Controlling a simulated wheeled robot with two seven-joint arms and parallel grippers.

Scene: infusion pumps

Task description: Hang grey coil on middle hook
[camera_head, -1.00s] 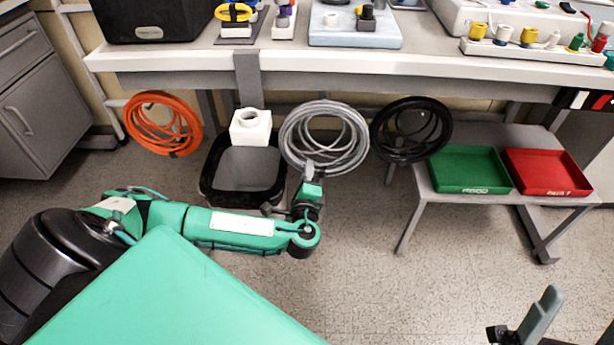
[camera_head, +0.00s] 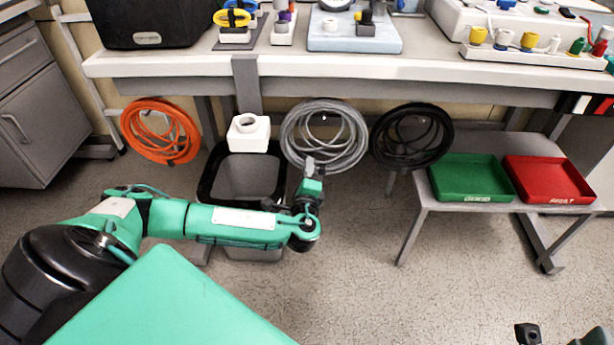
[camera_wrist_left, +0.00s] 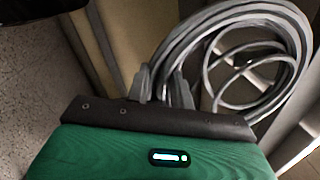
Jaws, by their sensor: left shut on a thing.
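The grey coil (camera_head: 347,157) is upright below the bench edge, between an orange coil and a black coil. My left gripper (camera_head: 311,170) is shut on its lower left edge; the left wrist view also shows the grey coil (camera_wrist_left: 296,50) with its strands between the fingers (camera_wrist_left: 165,88). A small pale spot (camera_head: 324,118), perhaps the tip of the middle hook, shows inside the ring's upper part. I cannot tell whether the coil rests on the hook. Parts of my right gripper (camera_head: 560,336) show at the bottom right edge; its fingers are mostly cut off.
The orange coil (camera_head: 131,131) and black coil (camera_head: 444,139) hang left and right. A black bin (camera_head: 209,178) with a white block (camera_head: 249,133) at its rim is left of my gripper. A low table (camera_head: 440,199) holds green (camera_head: 472,178) and red (camera_head: 548,180) trays.

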